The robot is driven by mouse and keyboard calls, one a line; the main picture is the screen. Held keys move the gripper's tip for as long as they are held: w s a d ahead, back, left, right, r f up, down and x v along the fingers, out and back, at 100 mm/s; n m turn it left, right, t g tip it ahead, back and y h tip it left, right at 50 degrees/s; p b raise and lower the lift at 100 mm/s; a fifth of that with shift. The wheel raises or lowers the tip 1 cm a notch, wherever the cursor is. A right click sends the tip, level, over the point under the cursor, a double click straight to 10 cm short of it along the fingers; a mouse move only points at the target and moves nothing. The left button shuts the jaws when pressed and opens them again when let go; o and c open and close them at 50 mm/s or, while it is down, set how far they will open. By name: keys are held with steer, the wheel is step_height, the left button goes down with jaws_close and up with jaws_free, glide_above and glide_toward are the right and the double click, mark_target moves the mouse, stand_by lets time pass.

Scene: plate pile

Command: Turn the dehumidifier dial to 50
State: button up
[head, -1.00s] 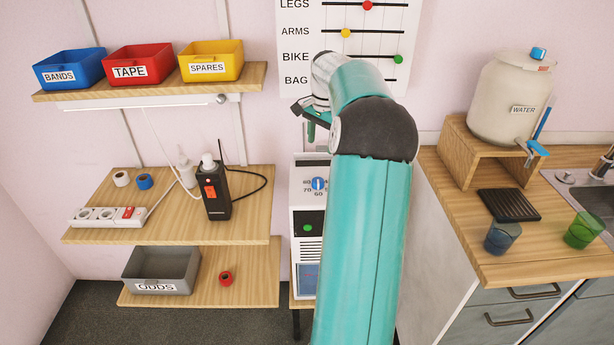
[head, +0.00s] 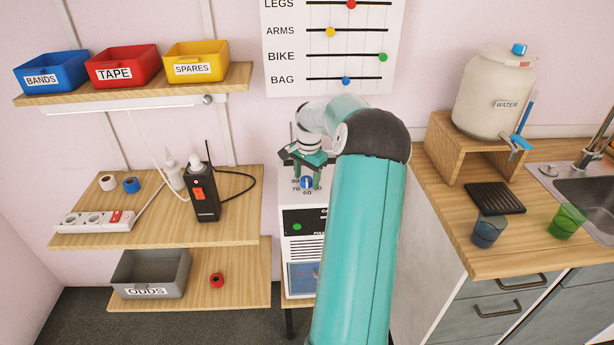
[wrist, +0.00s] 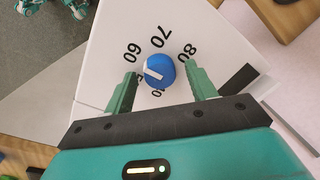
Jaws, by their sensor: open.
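The white dehumidifier (head: 303,250) stands between the wooden shelves and the counter, partly behind my arm. Its blue dial (head: 307,182) is on the top; it also shows in the wrist view (wrist: 160,70). The dial has a white pointer bar, which lies toward its left side in the wrist view. Printed 60, 70 and 80 are readable around it; another number at the lower edge is partly hidden. My gripper (head: 306,177) is open above the dial, fingers down. In the wrist view its fingers (wrist: 161,76) are on either side of the dial, with gaps.
A shelf (head: 240,225) with a black radio-like device (head: 203,200) and a power strip (head: 95,222) is to the left. The counter (head: 445,215) with a water jug (head: 492,95) is to the right. A slider board (head: 330,60) hangs above.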

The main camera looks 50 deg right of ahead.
steer(key=c, duration=1)
steer(key=shift+n, duration=0.3)
steer(key=n, duration=1.1)
steer(key=shift+w+d, duration=0.1)
steer(key=o, duration=1)
